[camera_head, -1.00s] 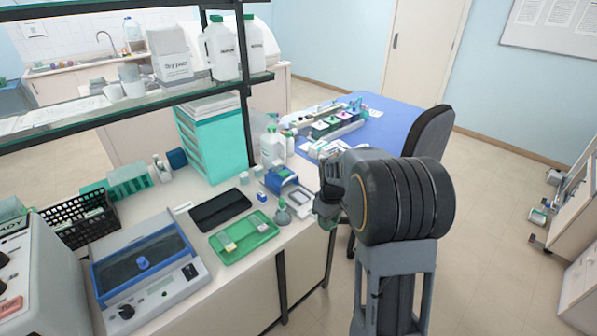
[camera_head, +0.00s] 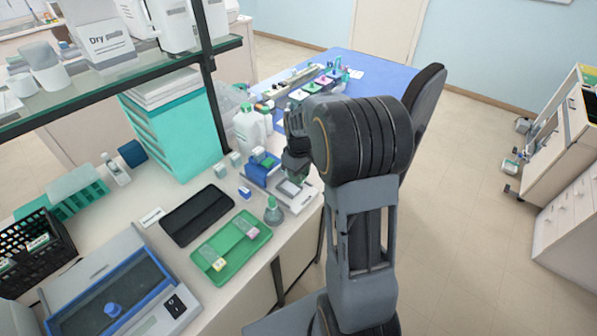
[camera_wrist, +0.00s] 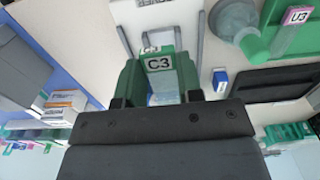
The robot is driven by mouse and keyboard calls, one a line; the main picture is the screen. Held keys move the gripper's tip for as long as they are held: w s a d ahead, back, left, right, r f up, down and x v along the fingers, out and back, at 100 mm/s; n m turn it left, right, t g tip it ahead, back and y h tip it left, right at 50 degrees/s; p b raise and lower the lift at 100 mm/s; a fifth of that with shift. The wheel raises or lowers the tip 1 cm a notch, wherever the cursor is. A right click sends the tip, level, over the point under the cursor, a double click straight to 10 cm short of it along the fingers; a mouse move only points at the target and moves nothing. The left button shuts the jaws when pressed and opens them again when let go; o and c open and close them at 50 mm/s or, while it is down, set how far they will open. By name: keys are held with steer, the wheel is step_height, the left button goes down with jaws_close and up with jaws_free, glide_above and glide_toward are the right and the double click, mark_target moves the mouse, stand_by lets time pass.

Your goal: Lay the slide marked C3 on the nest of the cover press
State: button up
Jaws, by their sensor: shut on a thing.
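The slide marked C3 (camera_wrist: 158,64) shows its white label between the green fingertips of my gripper (camera_wrist: 157,82) in the wrist view. My gripper is shut on it; the rest of the slide is partly hidden by the fingers. In the head view my gripper (camera_head: 297,162) hangs over the right end of the bench. In the wrist view a grey frame (camera_wrist: 199,45) lies beyond the fingertips. I cannot tell any contact.
White bottles (camera_head: 248,130) stand behind. A glass shelf (camera_head: 130,84) overhangs the bench at left.

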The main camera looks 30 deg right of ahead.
mark_target(300, 197)
steer(key=shift+f+b, duration=2.25)
steer(key=shift+f, duration=1)
steer(key=shift+s+f+b, duration=0.3)
steer(key=shift+f, duration=0.25)
steer(key=o, duration=1)
steer(key=shift+d, duration=0.1)
steer(key=r, duration=1.5)
steer(key=shift+w+d, duration=0.2)
steer(key=shift+w, duration=0.05)
